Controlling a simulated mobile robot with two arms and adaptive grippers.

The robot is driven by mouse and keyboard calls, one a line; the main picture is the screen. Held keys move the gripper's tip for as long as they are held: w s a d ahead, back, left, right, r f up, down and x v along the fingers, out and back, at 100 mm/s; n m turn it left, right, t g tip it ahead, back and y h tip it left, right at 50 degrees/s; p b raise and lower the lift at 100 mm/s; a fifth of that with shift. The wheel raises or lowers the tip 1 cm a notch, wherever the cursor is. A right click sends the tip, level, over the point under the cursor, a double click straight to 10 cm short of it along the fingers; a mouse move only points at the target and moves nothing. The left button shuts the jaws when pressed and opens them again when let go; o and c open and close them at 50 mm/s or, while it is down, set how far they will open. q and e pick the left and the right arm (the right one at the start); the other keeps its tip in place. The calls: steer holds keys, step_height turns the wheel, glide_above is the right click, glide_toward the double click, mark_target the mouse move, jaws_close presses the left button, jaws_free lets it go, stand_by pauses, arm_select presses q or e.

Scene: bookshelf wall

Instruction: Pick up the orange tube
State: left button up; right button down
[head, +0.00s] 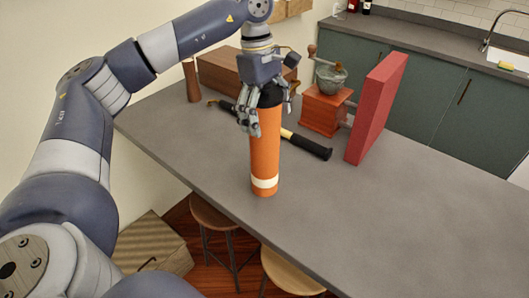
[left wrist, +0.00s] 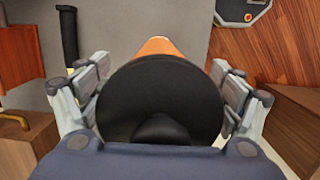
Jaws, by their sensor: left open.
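The orange tube (head: 265,150) stands upright on the grey table, with a black cap at its top and a white band near its base. My left gripper (head: 262,112) points down over the tube's top, with its fingers around the cap. In the left wrist view, the black cap (left wrist: 160,100) fills the space between the two open fingers, with a gap on each side. A strip of the orange body shows beyond the cap. My right gripper is not in view.
Behind the tube lie a black-handled hammer (head: 305,144) and a wooden coffee grinder (head: 323,110). A red book (head: 376,108) stands at their right. A wooden box (head: 225,75) and a small brown cylinder (head: 191,80) stand at the back left. The table's right part (head: 420,215) is clear.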

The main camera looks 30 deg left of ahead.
arm_select(q)
steer(key=c, duration=1.5)
steer(key=shift+c, duration=0.5)
steer(key=shift+r, duration=0.15)
